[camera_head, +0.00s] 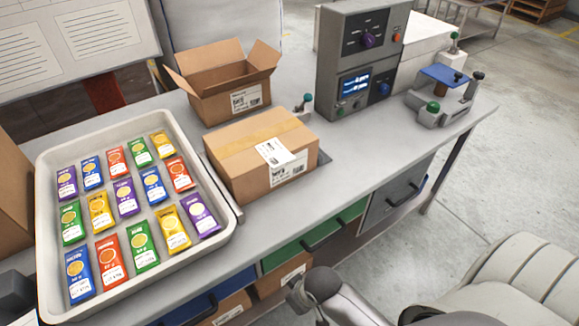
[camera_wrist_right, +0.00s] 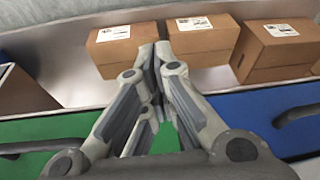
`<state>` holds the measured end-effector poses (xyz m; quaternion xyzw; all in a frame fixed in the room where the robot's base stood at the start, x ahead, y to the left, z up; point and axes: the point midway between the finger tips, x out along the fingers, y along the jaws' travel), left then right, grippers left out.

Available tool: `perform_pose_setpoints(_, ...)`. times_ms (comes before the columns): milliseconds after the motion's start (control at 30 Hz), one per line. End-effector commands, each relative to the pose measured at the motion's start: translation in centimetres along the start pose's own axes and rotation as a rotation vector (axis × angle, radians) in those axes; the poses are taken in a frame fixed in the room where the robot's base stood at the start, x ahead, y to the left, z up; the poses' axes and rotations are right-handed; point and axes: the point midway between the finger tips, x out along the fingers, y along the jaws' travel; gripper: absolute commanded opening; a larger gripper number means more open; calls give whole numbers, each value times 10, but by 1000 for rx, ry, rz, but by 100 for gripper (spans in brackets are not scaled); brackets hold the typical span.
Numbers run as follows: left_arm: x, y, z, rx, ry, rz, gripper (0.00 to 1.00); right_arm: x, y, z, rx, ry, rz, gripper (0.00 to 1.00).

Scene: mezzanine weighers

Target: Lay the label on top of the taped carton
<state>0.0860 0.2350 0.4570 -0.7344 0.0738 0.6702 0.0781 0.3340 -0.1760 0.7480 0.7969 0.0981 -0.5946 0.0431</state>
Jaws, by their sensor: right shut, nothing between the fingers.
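The taped carton (camera_head: 250,150) sits closed on the bench, with tan tape along its top. A white label (camera_head: 275,152) lies on the carton's top, close to its front edge; nothing grips it. Another printed label (camera_head: 289,168) is on the carton's front side. My right gripper (camera_wrist_right: 160,50) is shut and empty in the wrist view, its fingertips in front of brown cartons. In the head view, part of it shows low in front of the bench, apart from the carton. My left gripper is not in view.
A tray (camera_head: 47,240) of several coloured packets stands left of the carton. An open carton (camera_head: 215,103) stands behind it, and a grey control unit (camera_head: 345,60) to the right. Brown cartons (camera_wrist_right: 205,45) sit below near green and blue drawers.

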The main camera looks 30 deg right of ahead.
Motion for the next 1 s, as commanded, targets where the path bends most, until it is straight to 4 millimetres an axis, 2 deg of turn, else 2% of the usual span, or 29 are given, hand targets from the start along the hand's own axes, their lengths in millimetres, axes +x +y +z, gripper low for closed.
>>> perform_pose_setpoints(33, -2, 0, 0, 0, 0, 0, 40, -20, -3, -10, -8, 16, -6, 0)
perform_pose_setpoints(167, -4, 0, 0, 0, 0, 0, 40, -64, -14, -33, -31, 43, -31, 0)
perform_pose_setpoints(233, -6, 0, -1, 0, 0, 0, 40, -91, -23, -53, -63, 65, -58, 0)
perform_pose_setpoints(267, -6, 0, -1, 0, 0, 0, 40, -99, -28, -60, -77, 68, -73, 0)
perform_pose_setpoints(400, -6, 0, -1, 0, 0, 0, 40, -113, -41, -87, -130, 65, -121, 0)
perform_pose_setpoints(600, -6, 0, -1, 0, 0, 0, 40, -124, -46, -125, -197, 33, -155, 0)
perform_pose_setpoints(767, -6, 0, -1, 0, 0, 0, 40, -137, -33, -156, -231, -26, -145, 0)
perform_pose_setpoints(867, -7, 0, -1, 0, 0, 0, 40, -149, -17, -173, -231, -72, -119, 0)
perform_pose_setpoints(1000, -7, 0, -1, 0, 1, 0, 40, -172, 14, -197, -197, -137, -68, 0)
